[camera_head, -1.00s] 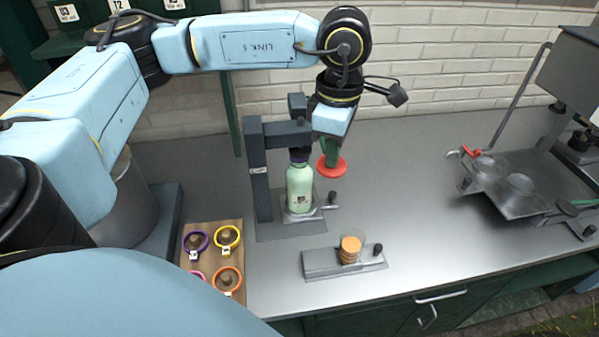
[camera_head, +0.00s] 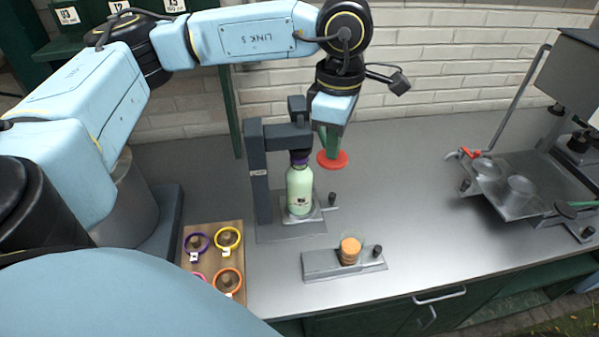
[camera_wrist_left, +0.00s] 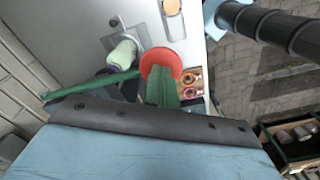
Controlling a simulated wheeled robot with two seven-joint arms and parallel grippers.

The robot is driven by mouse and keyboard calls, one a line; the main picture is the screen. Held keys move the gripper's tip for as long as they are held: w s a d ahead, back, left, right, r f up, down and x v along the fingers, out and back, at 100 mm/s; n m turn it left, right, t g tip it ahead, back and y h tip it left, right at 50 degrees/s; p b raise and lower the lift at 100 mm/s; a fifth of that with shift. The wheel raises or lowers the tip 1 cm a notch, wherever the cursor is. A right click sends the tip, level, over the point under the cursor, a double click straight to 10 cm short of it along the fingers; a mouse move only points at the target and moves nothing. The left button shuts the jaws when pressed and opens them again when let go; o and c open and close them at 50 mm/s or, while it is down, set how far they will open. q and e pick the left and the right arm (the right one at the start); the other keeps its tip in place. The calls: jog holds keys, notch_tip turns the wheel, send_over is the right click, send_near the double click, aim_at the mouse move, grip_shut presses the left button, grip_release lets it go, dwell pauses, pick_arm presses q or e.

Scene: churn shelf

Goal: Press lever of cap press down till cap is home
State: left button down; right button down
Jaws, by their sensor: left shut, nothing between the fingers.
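The dark grey cap press (camera_head: 258,170) stands on the bench. A pale green bottle (camera_head: 299,190) stands upright under its head, with a dark purple cap (camera_head: 299,157) on the neck. The bottle also shows in the left wrist view (camera_wrist_left: 123,53). My left gripper (camera_head: 331,147), with green fingers, is shut just right of the press head. A red disc (camera_head: 332,160) is at the fingertips; whether they touch is unclear. In the wrist view a green bar (camera_wrist_left: 90,87), seemingly the lever, runs toward the red disc (camera_wrist_left: 161,66). Whether the cap is fully seated is unclear. My right gripper is unseen.
A small grey fixture (camera_head: 320,265) with orange-tan discs (camera_head: 350,250) stands in front of the press. A wooden tray (camera_head: 213,229) with coloured rings is at front left. A metal machine (camera_head: 525,180) stands at right. Bench between is clear.

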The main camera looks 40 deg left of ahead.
pick_arm(q)
jog(key=shift+r, duration=0.55)
notch_tip(320, 180, up, 6)
jog(key=p, duration=0.3)
dwell(0.7)
